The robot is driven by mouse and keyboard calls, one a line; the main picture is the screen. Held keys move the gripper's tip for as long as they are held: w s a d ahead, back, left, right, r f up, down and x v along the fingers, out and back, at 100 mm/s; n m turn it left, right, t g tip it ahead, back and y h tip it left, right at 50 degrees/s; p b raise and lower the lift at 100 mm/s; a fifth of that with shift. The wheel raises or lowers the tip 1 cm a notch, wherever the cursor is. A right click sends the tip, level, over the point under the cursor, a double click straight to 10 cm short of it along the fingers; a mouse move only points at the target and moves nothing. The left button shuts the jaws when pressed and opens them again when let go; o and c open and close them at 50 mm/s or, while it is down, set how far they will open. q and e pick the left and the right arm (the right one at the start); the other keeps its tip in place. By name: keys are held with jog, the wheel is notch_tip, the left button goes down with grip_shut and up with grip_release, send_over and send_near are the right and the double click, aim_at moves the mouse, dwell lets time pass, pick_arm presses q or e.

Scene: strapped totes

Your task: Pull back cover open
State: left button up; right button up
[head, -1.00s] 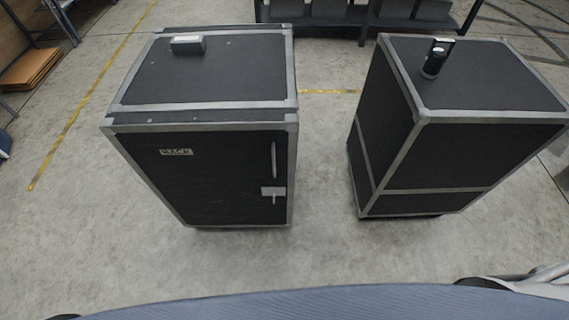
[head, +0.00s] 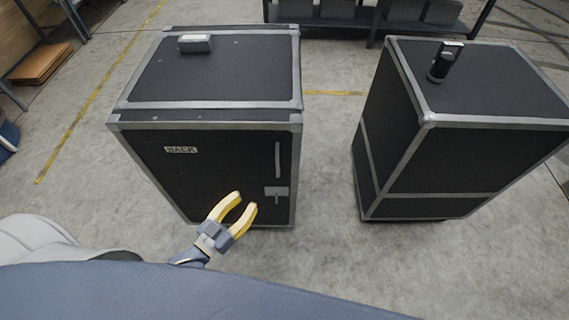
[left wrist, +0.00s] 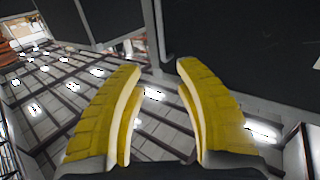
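The back cover (head: 185,172) is the black front panel of the left case, marked "BACK", and it looks closed. It has a vertical grey handle (head: 278,158) near its right edge and a small grey latch (head: 276,193) below the handle. My left gripper (head: 245,201) is in front of the lower part of the cover, below and left of the latch, with its yellow fingers spread and nothing between them. In the left wrist view the open fingers (left wrist: 158,68) show in front of dark panels. My right gripper is not in view.
The left case (head: 150,110) has a small grey box (head: 195,43) on top. A second black case (head: 470,90) stands to the right with a black cylindrical object (head: 439,66) on it. Bare floor (head: 325,160) lies between the cases. A shelf (head: 340,17) is behind.

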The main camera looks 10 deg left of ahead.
pick_arm(q)
jog(key=w, duration=0.1)
send_over(278, 177)
jog(key=shift+w+a, duration=0.1)
jog(key=shift+w, duration=0.2)
dwell(0.4)
grip_shut()
dwell(0.5)
